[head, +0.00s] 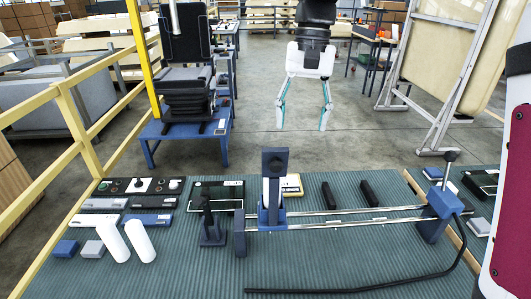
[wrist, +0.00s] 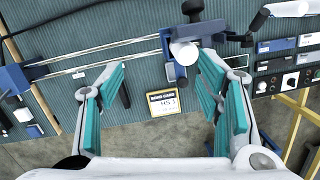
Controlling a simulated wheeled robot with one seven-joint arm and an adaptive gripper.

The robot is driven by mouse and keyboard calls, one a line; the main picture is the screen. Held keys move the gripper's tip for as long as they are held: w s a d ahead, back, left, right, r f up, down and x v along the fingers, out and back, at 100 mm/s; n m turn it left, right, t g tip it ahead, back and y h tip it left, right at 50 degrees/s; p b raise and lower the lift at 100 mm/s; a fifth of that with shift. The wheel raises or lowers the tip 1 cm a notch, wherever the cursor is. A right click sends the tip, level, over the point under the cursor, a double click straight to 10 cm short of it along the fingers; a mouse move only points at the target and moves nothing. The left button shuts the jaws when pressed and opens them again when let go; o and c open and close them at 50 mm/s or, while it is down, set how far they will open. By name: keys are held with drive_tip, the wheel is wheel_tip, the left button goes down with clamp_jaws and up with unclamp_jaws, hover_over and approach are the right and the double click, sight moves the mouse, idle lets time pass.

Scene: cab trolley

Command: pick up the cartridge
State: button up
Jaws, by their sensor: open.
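No part is plainly marked as the cartridge. Two white cylinders lean at the front left of the ribbed green bench mat, a left one (head: 113,241) and a right one (head: 140,241). A white part (head: 271,190) also sits in the blue carriage (head: 272,217) on the twin rails, below a black plate; in the wrist view it shows as a round white top (wrist: 184,52). My gripper (head: 302,127) hangs open and empty, pointing down, beyond the bench's far edge and above the floor. It is apart from all of these.
Metal rails (head: 350,216) run right to a blue end block with an upright lever (head: 447,170). Two black grips (head: 329,195) lie behind the rails, near a yellow-edged card (wrist: 163,103). A bent black rod (head: 370,288) lies in front. A yellow railing (head: 75,120) stands left.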

sight(266, 180)
drive_tip(key=w+a+f+g, duration=0.3)
drive_tip(key=w+a+f, duration=0.1)
drive_tip(key=w+f, duration=0.35)
drive_tip(key=shift+m, duration=0.4)
drive_tip(key=p+x, duration=0.1)
drive_tip(key=x, duration=0.4)
drive_tip(key=p+x, duration=0.1)
drive_tip(key=x, duration=0.3)
drive_tip(key=p+x, duration=0.1)
drive_tip(key=x, duration=0.4)
drive_tip(key=shift+a+f, duration=0.25)
clamp_jaws()
drive_tip(key=shift+r, duration=0.1)
